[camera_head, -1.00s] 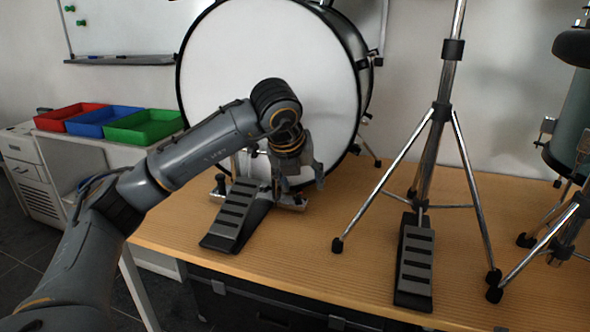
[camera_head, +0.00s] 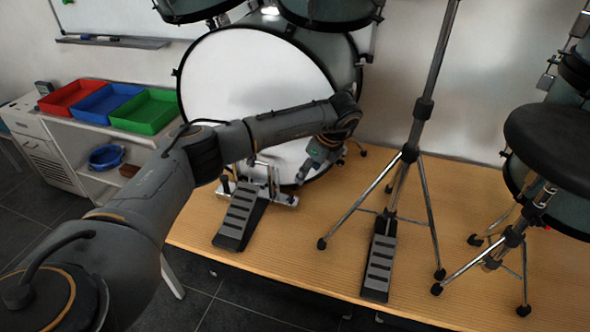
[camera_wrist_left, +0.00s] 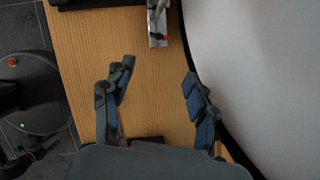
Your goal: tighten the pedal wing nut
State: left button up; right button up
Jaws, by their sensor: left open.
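The bass drum pedal (camera_head: 240,216) stands on the wooden table in front of the white drum head, with a chrome frame and base plate at its drum end. In the left wrist view a metal plate of this pedal (camera_wrist_left: 158,28) shows at the top, with a small red spot. I cannot make out the wing nut clearly. My left gripper (camera_head: 305,172) is low beside the drum head, to the right of the pedal. In the left wrist view my left gripper (camera_wrist_left: 157,82) is open and empty, its fingers apart from the plate. My right gripper is not in view.
The bass drum (camera_head: 250,90) stands close behind my left gripper. A chrome stand with a second pedal (camera_head: 379,262) is to the right. A black round seat (camera_head: 555,145) is at the far right. The table (camera_head: 320,275) is bare between the two pedals.

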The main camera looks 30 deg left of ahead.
pick_arm(q)
send_near(291, 197)
jog(key=shift+n, duration=0.4)
jog(key=x, duration=0.7)
jog(key=shift+w+a+f, duration=0.15)
jog(key=shift+a+f, duration=0.05)
jog(key=shift+f, duration=0.15)
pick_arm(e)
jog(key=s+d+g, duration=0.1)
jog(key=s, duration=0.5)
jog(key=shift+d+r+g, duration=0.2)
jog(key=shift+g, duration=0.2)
pick_arm(q)
jog(key=shift+c, duration=0.4)
jog(key=shift+p, duration=0.3)
jog(key=c, duration=1)
